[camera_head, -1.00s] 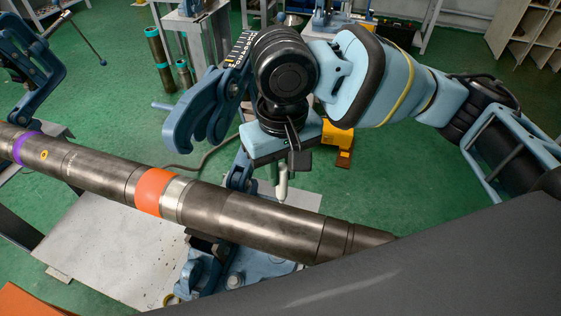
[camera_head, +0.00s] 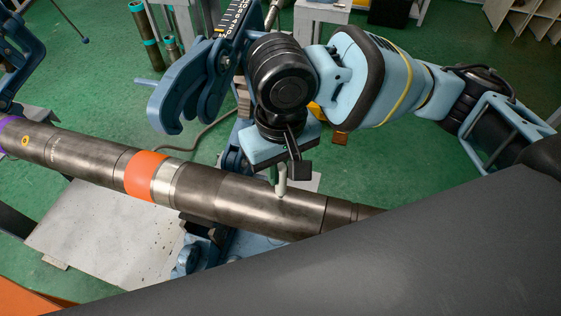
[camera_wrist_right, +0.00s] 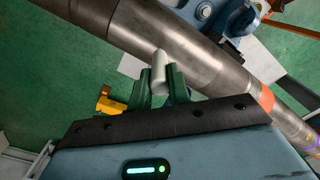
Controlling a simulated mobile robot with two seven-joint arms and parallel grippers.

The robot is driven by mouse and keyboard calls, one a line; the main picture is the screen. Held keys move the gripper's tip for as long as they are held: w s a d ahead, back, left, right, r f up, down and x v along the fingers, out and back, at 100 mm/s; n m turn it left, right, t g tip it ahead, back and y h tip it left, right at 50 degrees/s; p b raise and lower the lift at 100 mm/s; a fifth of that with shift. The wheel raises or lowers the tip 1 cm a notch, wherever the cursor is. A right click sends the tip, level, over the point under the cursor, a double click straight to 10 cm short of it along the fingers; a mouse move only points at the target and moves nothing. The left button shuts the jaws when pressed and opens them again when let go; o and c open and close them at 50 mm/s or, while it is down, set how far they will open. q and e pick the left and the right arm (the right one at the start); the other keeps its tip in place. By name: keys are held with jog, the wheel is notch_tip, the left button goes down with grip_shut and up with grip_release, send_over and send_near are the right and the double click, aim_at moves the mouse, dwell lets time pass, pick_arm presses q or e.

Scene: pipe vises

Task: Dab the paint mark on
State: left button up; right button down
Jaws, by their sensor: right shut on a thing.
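A long dark steel pipe (camera_head: 235,194) runs across the head view, with an orange band (camera_head: 147,176) beside a bright bare ring (camera_head: 165,181). It crosses the right wrist view (camera_wrist_right: 185,50) diagonally. My right gripper (camera_head: 282,164) is over the pipe, right of the orange band. In the right wrist view its green fingers (camera_wrist_right: 160,88) are shut on a white paint marker (camera_wrist_right: 159,66). The marker (camera_head: 281,184) points down, with its tip at the pipe's upper surface; I cannot tell whether it touches. I see no paint mark there. My left gripper is out of view.
A blue vise arm (camera_head: 190,96) stands swung open behind the pipe; another blue vise part (camera_head: 18,62) is at the far left. A pale bench plate (camera_head: 100,235) lies under the pipe. Short pipes (camera_head: 146,35) stand on the green floor behind.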

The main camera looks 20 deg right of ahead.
pick_arm(q)
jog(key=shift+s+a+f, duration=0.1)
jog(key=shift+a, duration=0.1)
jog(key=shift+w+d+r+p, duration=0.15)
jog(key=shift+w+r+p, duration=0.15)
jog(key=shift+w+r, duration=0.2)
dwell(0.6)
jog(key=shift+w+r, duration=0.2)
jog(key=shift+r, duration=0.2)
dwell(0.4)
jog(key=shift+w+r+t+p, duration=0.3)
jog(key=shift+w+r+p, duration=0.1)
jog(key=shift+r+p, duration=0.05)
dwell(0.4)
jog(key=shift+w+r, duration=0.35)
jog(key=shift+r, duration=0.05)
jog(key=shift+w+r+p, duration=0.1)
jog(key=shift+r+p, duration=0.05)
jog(key=shift+p, duration=0.15)
pick_arm(e)
jog(key=shift+f, duration=0.2)
dwell(0.7)
jog(key=shift+f, duration=0.2)
dwell(0.5)
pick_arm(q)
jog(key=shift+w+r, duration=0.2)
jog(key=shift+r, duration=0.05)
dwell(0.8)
